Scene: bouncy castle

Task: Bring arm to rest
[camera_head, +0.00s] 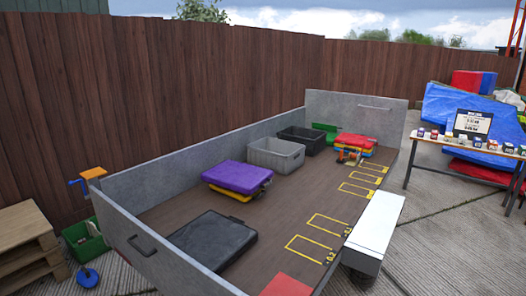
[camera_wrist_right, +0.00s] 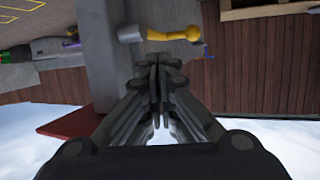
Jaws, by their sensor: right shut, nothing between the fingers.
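My right gripper (camera_wrist_right: 157,75) shows in the right wrist view, with its dark fingers together and nothing visible between them. It is in free air, with brown fence and sky behind it. Neither gripper nor arm shows in the head view. My left gripper is not in view.
A grey-walled trailer bed (camera_head: 335,205) holds a purple case (camera_head: 237,176), a dark flat case (camera_head: 212,240), a grey crate (camera_head: 273,155) and a black crate (camera_head: 305,138). A table (camera_head: 470,146) stands at right. The wrist view shows a yellow-and-grey object (camera_wrist_right: 170,34) near the fingers.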

